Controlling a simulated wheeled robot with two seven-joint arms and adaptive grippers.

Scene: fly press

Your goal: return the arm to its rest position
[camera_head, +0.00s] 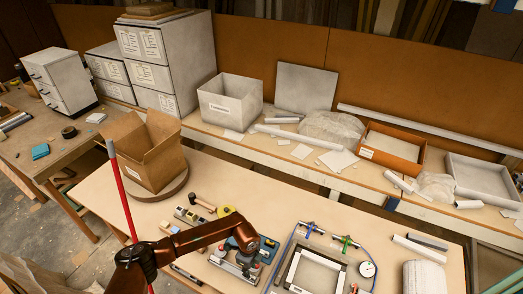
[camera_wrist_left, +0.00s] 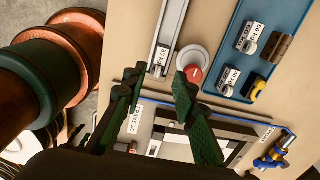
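My left arm (camera_head: 195,238) is copper-coloured and reaches in from the bottom left over the near table. My left gripper (camera_head: 243,267) is at its end, low over the table among small tools, partly hidden by the arm. In the left wrist view the dark green fingers of my left gripper (camera_wrist_left: 158,88) stand apart with nothing between them. Beyond the fingertips is a round pale part with a red button (camera_wrist_left: 193,72); I cannot tell whether a finger touches it. My right gripper is not in view.
An open cardboard box (camera_head: 148,150) and a red pole (camera_head: 124,200) stand left of the arm. Right of the gripper are a dark square frame (camera_head: 285,270) and a dial gauge (camera_head: 367,269). A blue tray (camera_wrist_left: 281,73) with labelled parts shows in the wrist view.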

